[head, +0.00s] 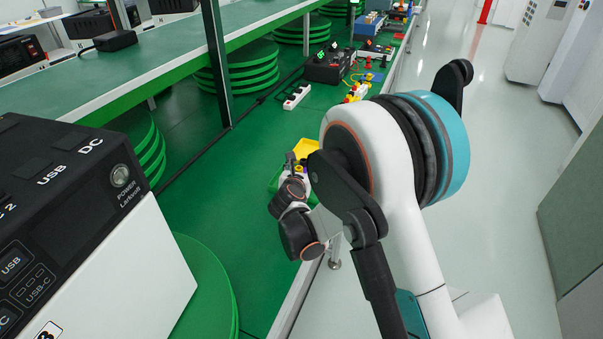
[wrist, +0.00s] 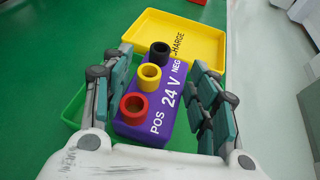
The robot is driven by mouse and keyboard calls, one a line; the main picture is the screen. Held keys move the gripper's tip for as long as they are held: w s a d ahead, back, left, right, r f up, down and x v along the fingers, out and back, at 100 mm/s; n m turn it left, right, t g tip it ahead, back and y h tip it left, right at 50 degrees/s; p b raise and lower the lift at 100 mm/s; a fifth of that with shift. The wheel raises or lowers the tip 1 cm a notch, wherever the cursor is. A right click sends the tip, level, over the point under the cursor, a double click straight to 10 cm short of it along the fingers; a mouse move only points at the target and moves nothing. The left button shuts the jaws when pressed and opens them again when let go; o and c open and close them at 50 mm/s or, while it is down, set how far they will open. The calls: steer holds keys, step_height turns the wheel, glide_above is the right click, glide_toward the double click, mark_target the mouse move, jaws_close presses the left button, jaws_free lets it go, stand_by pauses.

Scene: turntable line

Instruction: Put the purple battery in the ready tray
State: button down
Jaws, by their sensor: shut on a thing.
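The purple battery (wrist: 165,100) is marked 24 V, POS and NEG, with red, yellow and black round terminals on top. In the wrist view it lies between the two fingers of my gripper (wrist: 162,62), which is shut on it. A yellow tray (wrist: 212,36) with lettering ending in "HARGE" is just beyond the battery. A green tray (wrist: 72,108) shows at the left, mostly hidden behind my finger and the battery; no label on it is readable. In the head view the yellow tray (head: 311,160) is partly hidden by my arm. The battery's height above the bench is unclear.
The green bench (head: 245,200) runs away from me, with its edge beside my arm. A white power strip (head: 297,97) and a black box (head: 328,67) stand farther along. A large power station (head: 85,230) is near left. A shelf (head: 150,60) overhangs the left side.

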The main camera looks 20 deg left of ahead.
steer(key=c, duration=0.6)
jaws_free()
steer(key=shift+r, duration=0.1)
steer(key=shift+s+r, duration=0.15)
steer(key=shift+s, duration=0.2)
steer(key=p+v, duration=0.3)
steer(key=v, duration=0.8)
steer(key=shift+s, duration=0.15)
steer(key=shift+d, duration=0.15)
